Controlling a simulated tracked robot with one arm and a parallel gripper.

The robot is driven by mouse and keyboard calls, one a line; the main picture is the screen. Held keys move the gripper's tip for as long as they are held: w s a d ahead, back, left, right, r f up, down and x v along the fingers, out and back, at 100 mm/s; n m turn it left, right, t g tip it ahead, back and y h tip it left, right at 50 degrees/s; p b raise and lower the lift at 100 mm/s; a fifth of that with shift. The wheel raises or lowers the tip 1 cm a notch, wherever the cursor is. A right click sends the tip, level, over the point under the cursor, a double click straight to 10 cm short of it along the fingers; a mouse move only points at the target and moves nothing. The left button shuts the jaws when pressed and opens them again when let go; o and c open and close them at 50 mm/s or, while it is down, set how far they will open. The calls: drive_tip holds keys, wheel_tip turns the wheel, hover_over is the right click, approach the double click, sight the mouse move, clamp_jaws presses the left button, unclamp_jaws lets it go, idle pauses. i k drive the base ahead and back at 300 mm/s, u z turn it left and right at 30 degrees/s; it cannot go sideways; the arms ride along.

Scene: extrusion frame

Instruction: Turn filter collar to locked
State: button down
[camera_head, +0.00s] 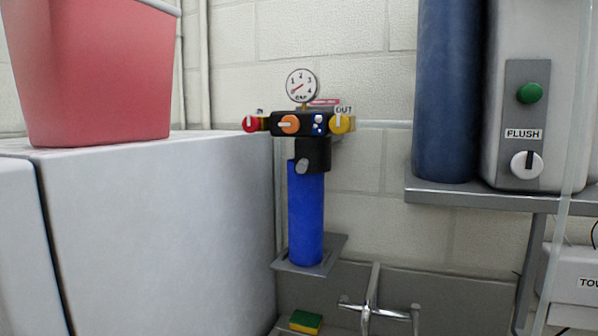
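A filter unit stands near the middle of the view against the block wall. Its blue filter housing (306,215) hangs upright under a black collar (312,153). A light grey round tab (302,166) shows on the collar's front, low and left of its middle. Above it is a black head (300,123) with a red knob (250,124) at left, an orange knob (289,124) and a yellow knob (342,124) under an OUT label. A pressure gauge (301,86) tops it. The collar's lock marks are too small to read. My gripper is not in view.
A large grey-white cabinet (160,220) with a red bucket (90,75) fills the left. At right, a grey shelf (480,199) bears a dark blue cylinder (446,95) and a FLUSH box (528,100). A tap (372,300) and sponge (305,321) are below. A pale upright bar crosses the right.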

sight(311, 156)
drive_tip(key=i, duration=0.95)
drive_tip(key=z, duration=0.05)
